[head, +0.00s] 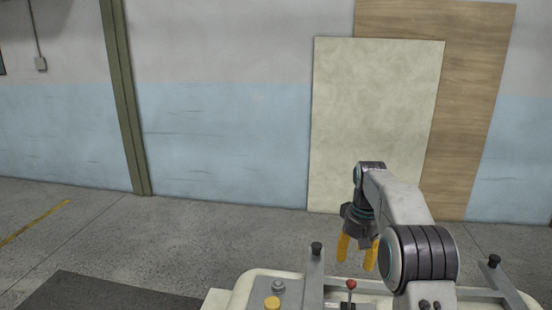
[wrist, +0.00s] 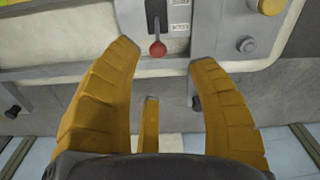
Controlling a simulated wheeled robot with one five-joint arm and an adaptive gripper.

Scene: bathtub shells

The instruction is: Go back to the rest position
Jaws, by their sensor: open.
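My gripper (head: 356,260) hangs pointing down over the far side of a cream and grey machine panel (head: 245,290). Its yellow fingers are spread apart with nothing between them; they also show in the wrist view (wrist: 163,60). A lever with a red knob (head: 351,284) sits in a dark slot on the panel. In the wrist view the red knob (wrist: 157,48) is near the fingertips, apart from them. I cannot tell the height of the gripper above the panel.
A yellow button (head: 272,303) and a grey knob (head: 278,286) are left of the lever. Black-capped posts (head: 316,249) (head: 494,261) rise from the panel. Two boards (head: 375,120) (head: 470,110) lean on the wall behind. A dark mat (head: 100,292) lies on open floor at left.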

